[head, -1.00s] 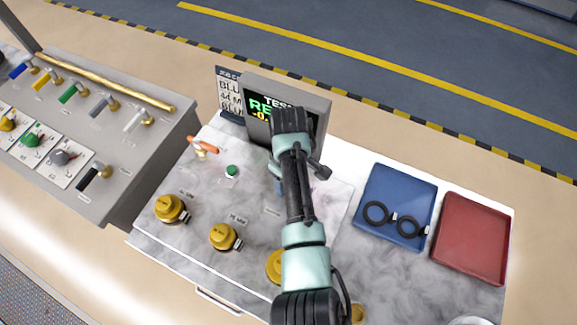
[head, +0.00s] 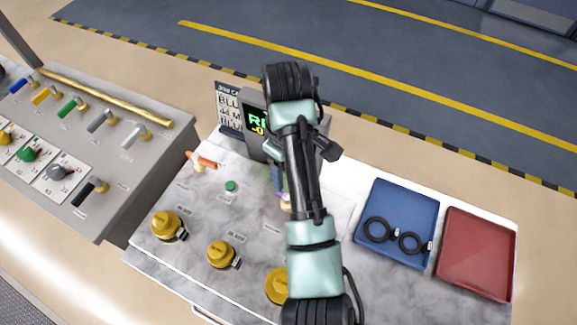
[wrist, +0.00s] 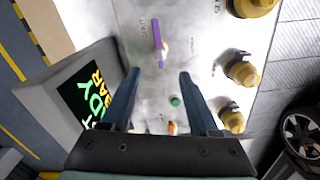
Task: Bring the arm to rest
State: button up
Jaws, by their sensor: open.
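My arm (head: 302,170) reaches over the marble-look bench top, in front of the test screen. My gripper (wrist: 159,76) is open in the wrist view, with its two dark blue fingers apart and nothing between them. It hangs above the bench, with a purple-handled valve (wrist: 157,42) beyond its fingertips and a green button (wrist: 175,100) lower down between the fingers. In the head view my arm hides most of the gripper. The screen (wrist: 86,98) shows green and yellow text, partly covered by my arm in the head view.
Yellow-capped fittings (head: 168,225) stand along the bench front. An orange-handled valve (head: 203,160) is at the left. A blue tray (head: 403,195) holds two black rings (head: 381,230), and a red tray (head: 476,254) beside it is empty. A grey panel with coloured levers (head: 150,155) stands left.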

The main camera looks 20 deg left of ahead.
jog(key=w+a+r+m+t+y, duration=0.25)
jog(key=w+r+t, duration=0.35)
jog(key=w+r, duration=0.3)
jog(key=w+d+r+m+t+y, duration=0.15)
jog(key=r+t, duration=0.25)
jog(key=r, duration=0.6)
jog(key=w+d+r+m+t+y, duration=0.15)
jog(key=r+t, duration=0.25)
jog(key=r, duration=0.5)
jog(key=s+d+r+m+t+h, duration=0.1)
jog(key=s+d+r+m+t, duration=0.15)
jog(key=r, duration=0.65)
jog(key=s+d+r+m+t+h, duration=0.1)
jog(key=s+d+r+m+t, duration=0.2)
jog(key=r, duration=0.5)
jog(key=s+d+r+m+t+h, duration=0.3)
jog(key=s+d+r+t, duration=0.4)
jog(key=s+r, duration=0.4)
jog(key=shift+s+d+r+m+t, duration=0.3)
jog(key=shift+d+r+m+t, duration=0.05)
jog(key=shift+d+m, duration=0.1)
jog(key=shift+s+r+h, duration=0.1)
jog(key=shift+s+h, duration=0.05)
jog(key=shift+h, duration=0.1)
jog(key=shift+c, duration=0.9)
